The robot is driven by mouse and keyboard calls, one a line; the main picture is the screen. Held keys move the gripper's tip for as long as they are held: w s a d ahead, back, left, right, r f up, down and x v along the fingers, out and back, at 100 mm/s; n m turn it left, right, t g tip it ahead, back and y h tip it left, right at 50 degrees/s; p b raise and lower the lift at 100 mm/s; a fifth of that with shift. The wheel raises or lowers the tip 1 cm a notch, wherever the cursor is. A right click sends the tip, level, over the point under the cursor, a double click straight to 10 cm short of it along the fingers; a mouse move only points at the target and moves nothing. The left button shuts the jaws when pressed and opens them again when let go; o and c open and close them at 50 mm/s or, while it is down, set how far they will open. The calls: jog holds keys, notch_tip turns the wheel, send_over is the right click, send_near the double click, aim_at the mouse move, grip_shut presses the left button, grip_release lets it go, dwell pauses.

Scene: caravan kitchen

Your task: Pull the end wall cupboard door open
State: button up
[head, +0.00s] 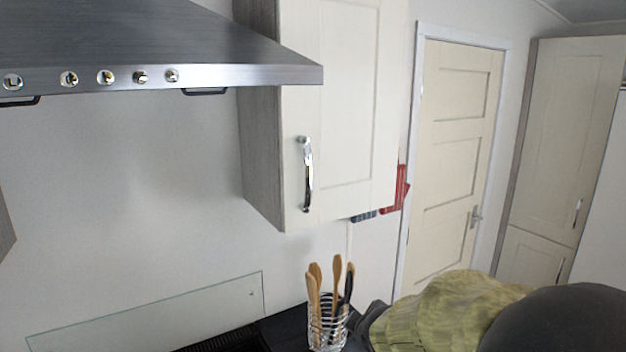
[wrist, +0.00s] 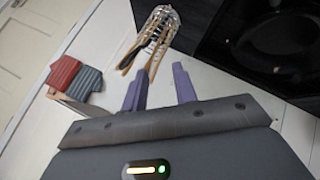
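The end wall cupboard is cream with a grey wood-grain side, mounted right of the extractor hood in the head view. Its door (head: 345,110) looks shut. A chrome bar handle (head: 306,175) stands upright near the door's lower left corner. My gripper (wrist: 158,82) shows in the wrist view with its two purple fingers apart and nothing between them. The gripper is not clearly visible in the head view, so its distance from the handle cannot be told. I cannot make out the handle in the wrist view.
The metal extractor hood (head: 170,60) juts out left of the cupboard. A red object (head: 397,190) is beside the cupboard.

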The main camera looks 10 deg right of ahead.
jog(key=w+d+r+n+t+y, duration=0.1)
jog(key=w+d+r+n+t, duration=0.2)
jog(key=r+n, duration=0.5)
jog(key=w+d+r+n+t+y, duration=0.1)
jog(key=w+r+n+t, duration=0.25)
jog(key=r+n, duration=0.5)
jog(key=s+r+n+y, duration=0.2)
jog(key=r+n, duration=0.3)
jog(key=n, duration=0.3)
jog(key=s+a+r+n+y+b, duration=0.1)
jog(key=s+r+n+y, duration=0.2)
jog(key=r+n+y, duration=0.2)
jog(key=r+n, duration=0.1)
jog(key=n, duration=0.2)
jog(key=shift+a, duration=0.3)
jog(key=shift+n+t, duration=0.25)
jog(key=p, duration=0.8)
send_near(313, 178)
jog(key=w+a+r, duration=0.2)
jog(key=w+a, duration=0.1)
jog(key=a, duration=0.3)
jog(key=shift+w+d+f, duration=0.15)
jog(key=shift+w+d, duration=0.05)
jog(key=shift+c, duration=0.2)
